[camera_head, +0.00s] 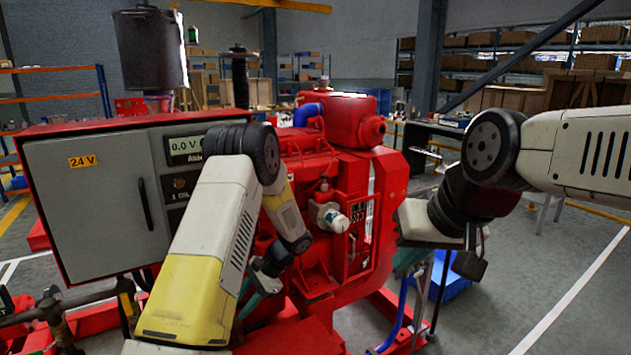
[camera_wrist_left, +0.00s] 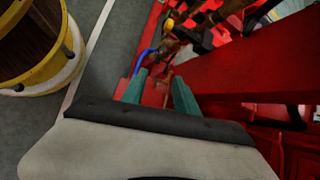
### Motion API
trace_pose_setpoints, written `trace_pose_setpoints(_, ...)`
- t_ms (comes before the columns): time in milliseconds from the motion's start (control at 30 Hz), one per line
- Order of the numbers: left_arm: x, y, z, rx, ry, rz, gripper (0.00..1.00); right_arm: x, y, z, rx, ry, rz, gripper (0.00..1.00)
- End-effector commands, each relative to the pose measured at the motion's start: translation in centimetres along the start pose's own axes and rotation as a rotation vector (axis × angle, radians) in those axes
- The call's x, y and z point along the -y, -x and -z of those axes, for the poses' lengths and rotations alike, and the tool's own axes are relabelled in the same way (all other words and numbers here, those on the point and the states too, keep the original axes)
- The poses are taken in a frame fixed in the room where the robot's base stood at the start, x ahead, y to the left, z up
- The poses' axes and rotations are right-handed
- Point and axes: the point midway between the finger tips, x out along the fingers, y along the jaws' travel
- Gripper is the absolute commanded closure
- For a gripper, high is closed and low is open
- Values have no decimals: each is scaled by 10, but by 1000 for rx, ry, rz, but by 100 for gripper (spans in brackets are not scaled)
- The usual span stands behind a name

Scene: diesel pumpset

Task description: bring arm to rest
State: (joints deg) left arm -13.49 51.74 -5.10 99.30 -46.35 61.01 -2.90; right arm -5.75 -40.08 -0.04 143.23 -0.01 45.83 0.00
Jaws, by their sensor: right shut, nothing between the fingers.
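My left arm reaches down in front of the red diesel pumpset (camera_head: 335,150). Its gripper (camera_head: 250,303) is partly hidden behind my own arm in the head view. In the left wrist view, the left gripper's teal fingers (camera_wrist_left: 160,78) stand apart, with nothing held between them. Red metal and a blue hose show beyond them.
A grey control cabinet (camera_head: 100,195) in a red frame stands left of the engine. Pipes (camera_head: 70,315) run low at front left. A blue object (camera_head: 440,275) lies behind my right gripper. A yellow-rimmed drum (camera_wrist_left: 40,45) stands at upper left in the wrist view. Floor is clear at right.

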Motion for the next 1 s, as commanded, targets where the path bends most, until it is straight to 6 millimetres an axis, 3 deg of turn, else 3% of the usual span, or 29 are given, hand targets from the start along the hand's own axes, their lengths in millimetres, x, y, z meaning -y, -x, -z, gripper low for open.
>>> trace_pose_setpoints(267, 4, 23, -20, -52, 63, -35, 64, 0, 0, 0, 0, 0, 0, 100)
trace_pose_setpoints(567, 6, 68, -60, -164, 183, -101, 64, 0, 0, 0, 0, 0, 0, 100)
trace_pose_setpoints(767, -1, 118, -110, -307, 320, -174, 64, 0, 0, 0, 0, 0, 0, 100)
trace_pose_setpoints(1000, -28, 175, -181, -524, 510, -278, 64, 0, 0, 0, 0, 0, 0, 100)
